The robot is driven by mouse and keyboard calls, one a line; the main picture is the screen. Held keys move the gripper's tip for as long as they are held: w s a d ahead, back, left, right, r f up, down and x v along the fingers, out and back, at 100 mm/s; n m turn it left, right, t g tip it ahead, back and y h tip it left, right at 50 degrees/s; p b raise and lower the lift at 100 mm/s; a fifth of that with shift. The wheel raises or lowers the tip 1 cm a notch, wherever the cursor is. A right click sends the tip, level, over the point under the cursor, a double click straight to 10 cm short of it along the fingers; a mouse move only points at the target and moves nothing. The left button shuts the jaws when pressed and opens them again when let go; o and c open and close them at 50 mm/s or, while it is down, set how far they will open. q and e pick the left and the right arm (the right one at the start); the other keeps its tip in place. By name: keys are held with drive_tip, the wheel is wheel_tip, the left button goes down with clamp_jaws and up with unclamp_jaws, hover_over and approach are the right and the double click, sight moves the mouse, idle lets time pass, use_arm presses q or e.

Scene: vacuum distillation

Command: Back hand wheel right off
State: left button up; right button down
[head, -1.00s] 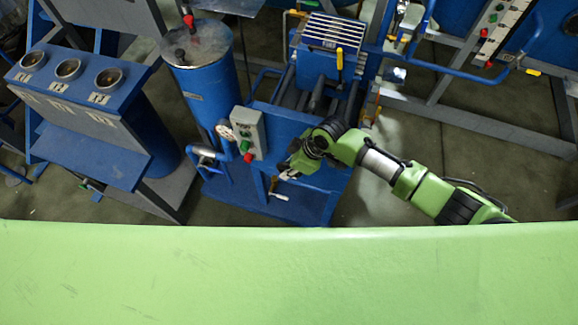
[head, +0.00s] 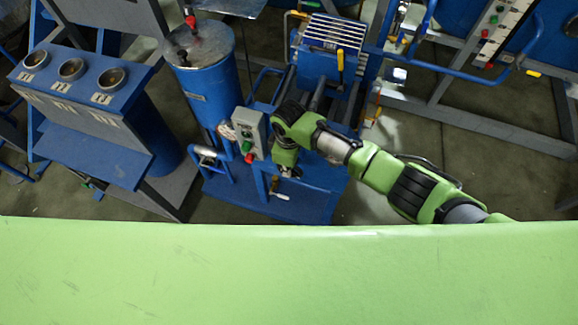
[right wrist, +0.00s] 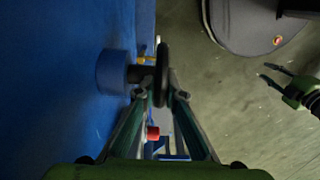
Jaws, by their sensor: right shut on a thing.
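In the right wrist view a black hand wheel (right wrist: 162,72) shows nearly edge-on, on a short stem from a blue round boss (right wrist: 113,72) on a blue wall. My right gripper (right wrist: 159,86) is shut on the wheel, with one finger on each side of it. In the head view my right gripper (head: 282,172) points down beside the blue machine, and the arm hides the wheel. My left gripper (right wrist: 271,75) shows at the right edge of the right wrist view, its two fingers apart and empty.
A grey control box (head: 249,132) with green and red buttons is just left of my right gripper in the head view. A blue tank (head: 208,85) stands behind it. A blue three-gauge console (head: 80,110) is at the left. Open floor (head: 430,140) lies at the right.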

drive_tip(key=shift+a+f+g+h+b, duration=0.1)
drive_tip(key=shift+g+h+b, duration=0.1)
drive_tip(key=shift+h+b, duration=0.4)
drive_tip(key=shift+a+f+g+h+b, duration=0.1)
drive_tip(key=shift+g+h+b, duration=0.1)
drive_tip(key=shift+h+b, duration=0.35)
drive_tip(key=shift+r, duration=0.1)
drive_tip(key=c, duration=2.1)
unclamp_jaws()
drive_tip(key=shift+c, duration=0.2)
drive_tip(key=shift+r, duration=0.1)
wheel_tip(320, 180, up, 12)
drive_tip(key=a, duration=0.2)
drive_tip(key=shift+w+a+f, duration=0.25)
drive_tip(key=shift+w+a, duration=0.05)
drive_tip(key=shift+w, duration=0.15)
